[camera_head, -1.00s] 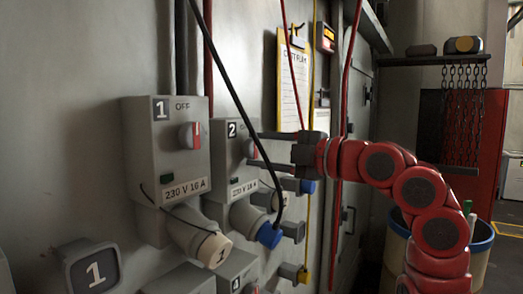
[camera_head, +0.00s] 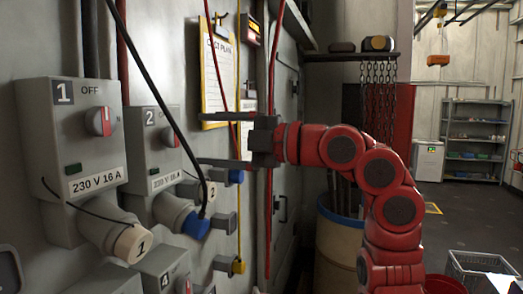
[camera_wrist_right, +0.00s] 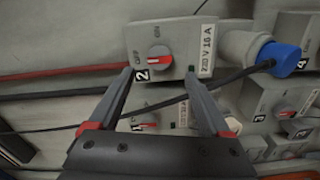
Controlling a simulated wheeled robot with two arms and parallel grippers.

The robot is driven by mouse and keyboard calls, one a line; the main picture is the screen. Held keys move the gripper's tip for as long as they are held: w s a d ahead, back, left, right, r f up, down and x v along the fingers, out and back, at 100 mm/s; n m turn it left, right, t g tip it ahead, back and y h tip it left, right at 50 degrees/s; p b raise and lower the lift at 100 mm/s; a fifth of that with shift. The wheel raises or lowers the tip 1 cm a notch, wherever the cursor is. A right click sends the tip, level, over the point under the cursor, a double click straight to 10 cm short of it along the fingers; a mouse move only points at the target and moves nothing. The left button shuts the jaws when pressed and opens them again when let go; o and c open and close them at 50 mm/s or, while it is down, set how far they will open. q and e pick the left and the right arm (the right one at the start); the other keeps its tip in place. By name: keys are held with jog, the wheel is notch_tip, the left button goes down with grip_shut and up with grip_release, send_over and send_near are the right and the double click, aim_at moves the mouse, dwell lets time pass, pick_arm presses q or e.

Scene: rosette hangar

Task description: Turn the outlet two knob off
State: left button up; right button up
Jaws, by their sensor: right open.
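The outlet two box (camera_head: 155,150) is grey, with a "2" plate and a "230 V 16 A" label. A dark cable runs to its blue plug (camera_head: 195,225). Its knob (camera_head: 170,139) shows red at the box's side. In the right wrist view the knob (camera_wrist_right: 158,60) is round with a red and white bar, which lies along the line towards the OFF mark. My right gripper (camera_head: 208,139) is open and empty, its fingers pointing at the box. In the right wrist view the fingertips (camera_wrist_right: 159,74) are spread apart below the knob. My left gripper is out of view.
Outlet one (camera_head: 82,150) stands left of outlet two, with a cream plug (camera_head: 130,243). A black cable (camera_head: 165,95) hangs across the front of the panel. Red and yellow cables hang near my right gripper. A barrel (camera_head: 340,240) stands at the right.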

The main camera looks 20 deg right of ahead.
jog(key=b+v, duration=0.2)
jog(key=v, duration=0.9)
